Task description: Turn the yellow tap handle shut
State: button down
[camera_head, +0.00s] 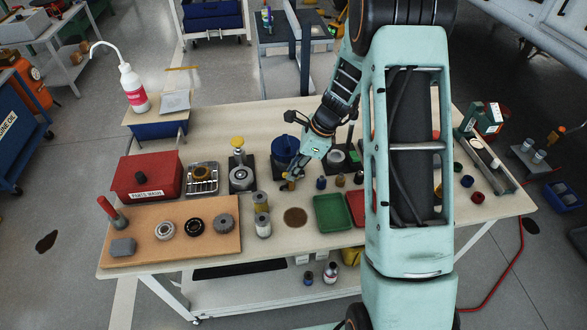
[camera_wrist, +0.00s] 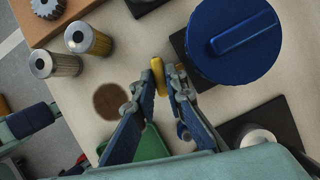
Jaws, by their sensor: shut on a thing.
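The yellow tap handle (camera_wrist: 158,77) stands between my fingertips in the wrist view, beside a round blue lidded container (camera_wrist: 232,45). My gripper (camera_wrist: 164,82) is shut on the handle, with a finger on either side. In the head view my gripper (camera_head: 290,180) reaches down in front of the blue container (camera_head: 285,149). The handle is small there and largely hidden by the fingers. The tap's body and outlet are hidden, so I cannot tell how far it is turned.
A brown round patch (camera_head: 295,216) lies on the table in front of the gripper. Metal filter cylinders (camera_head: 263,225) stand to its left. A green tray (camera_head: 332,213) and small bottles (camera_head: 321,183) are close on the right. A yellow-topped device (camera_head: 241,172) stands left of the container.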

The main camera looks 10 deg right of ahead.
jog(key=shift+w+n+g, duration=0.15)
jog(key=shift+n+g, duration=0.35)
jog(key=shift+n, duration=1)
jog(key=c, duration=2)
grip_release()
jog(key=shift+o, duration=0.2)
